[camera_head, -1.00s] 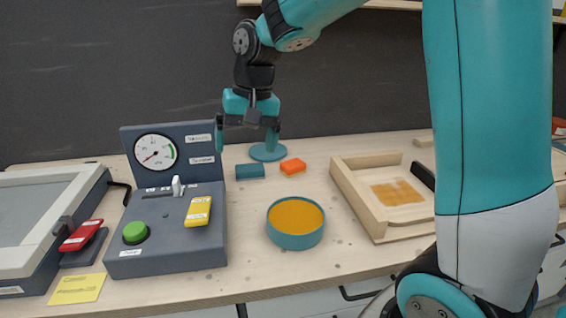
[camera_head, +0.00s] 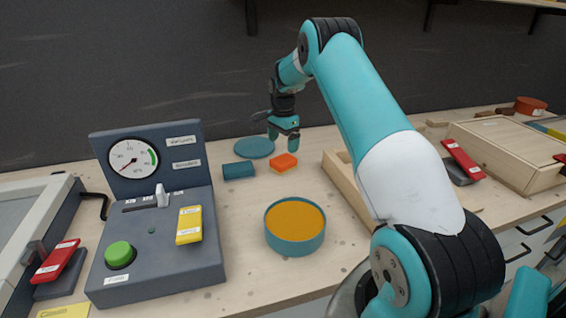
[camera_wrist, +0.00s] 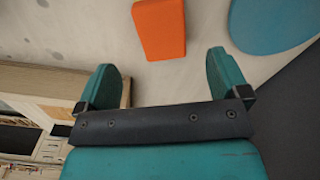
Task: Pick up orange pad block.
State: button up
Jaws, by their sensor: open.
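My gripper (camera_head: 283,142) is above the table, just behind and above the orange block in the head view. Its teal fingers are apart with nothing between them in the wrist view (camera_wrist: 160,85). The gripper does not touch the block.
A teal block (camera_head: 239,171) lies left of the orange block, and a flat teal disc (camera_head: 254,147) lies behind. A round teal dish (camera_head: 295,245) with orange filling stands in front. A grey gauge box (camera_head: 150,250) stands left; a wooden tray (camera_head: 345,190) stands right, partly behind my arm.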

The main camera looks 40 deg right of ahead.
aim_at(282, 160)
notch_tip(282, 160, down, 8)
jog(key=shift+w+f+p, duration=0.15)
jog(key=shift+f+p, duration=0.05)
jog(key=shift+p, duration=0.75)
jog(key=c, duration=1.1)
jog(key=shift+r, duration=0.1)
notch_tip(282, 160, up, 20)
jog(key=shift+f+b, duration=0.1)
jog(key=shift+b, duration=1.05)
jog(key=shift+o, duration=0.9)
